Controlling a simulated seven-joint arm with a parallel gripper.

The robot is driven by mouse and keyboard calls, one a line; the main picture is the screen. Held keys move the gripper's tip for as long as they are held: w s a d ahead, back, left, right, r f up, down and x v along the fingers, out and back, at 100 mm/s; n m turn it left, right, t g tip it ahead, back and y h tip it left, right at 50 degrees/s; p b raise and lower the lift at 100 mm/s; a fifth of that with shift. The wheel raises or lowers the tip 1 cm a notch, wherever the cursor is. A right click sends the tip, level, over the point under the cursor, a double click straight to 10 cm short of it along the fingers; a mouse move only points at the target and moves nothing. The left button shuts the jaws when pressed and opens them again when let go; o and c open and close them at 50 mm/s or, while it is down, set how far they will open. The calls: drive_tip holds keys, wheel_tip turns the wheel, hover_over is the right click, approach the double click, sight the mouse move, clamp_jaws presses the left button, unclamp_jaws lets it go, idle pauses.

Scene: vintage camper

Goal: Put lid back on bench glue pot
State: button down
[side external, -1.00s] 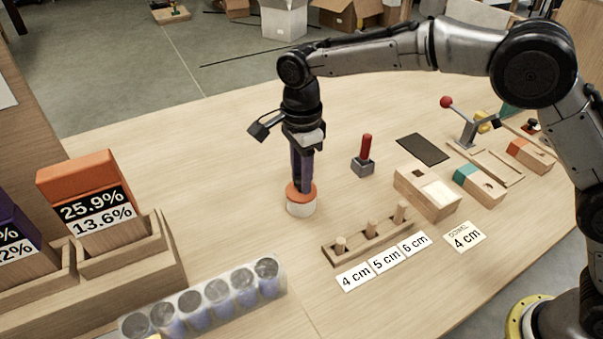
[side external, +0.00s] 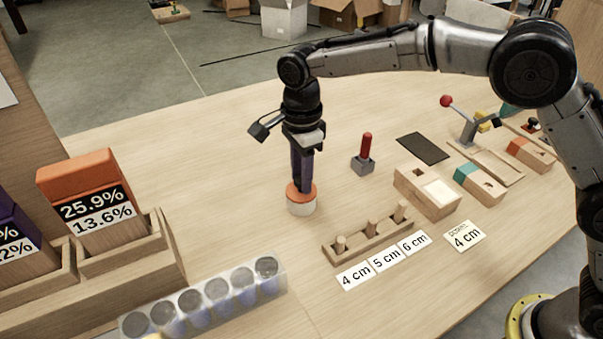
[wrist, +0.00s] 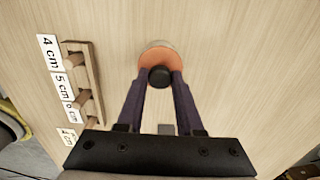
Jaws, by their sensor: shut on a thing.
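The glue pot (side external: 302,209) is a short white cylinder standing upright on the wooden bench. The orange lid (side external: 297,190) sits at the pot's top, and I see no clear gap between them in the side view. In the wrist view the orange lid (wrist: 154,57) has a dark round knob (wrist: 160,77) between my fingertips, and a sliver of the pot (wrist: 160,43) shows past its far edge. My gripper (side external: 302,180), with purple fingers, points straight down and is shut on the lid's knob. It also shows in the wrist view (wrist: 160,76). The seating of the lid's rim is too small to judge.
A wooden peg rack (side external: 368,235) with size cards stands right of the pot. A red-handled tool (side external: 365,155) in a grey block stands behind it. A clear tray of cylinders (side external: 205,300) lies at the front left. The bench around the pot is clear.

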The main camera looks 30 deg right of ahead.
idle(0.3)
unclamp_jaws()
idle(0.5)
drive_tip(key=shift+r, duration=0.1)
drive_tip(key=shift+r, duration=3.4)
clamp_jaws()
drive_tip(key=shift+f, duration=0.2)
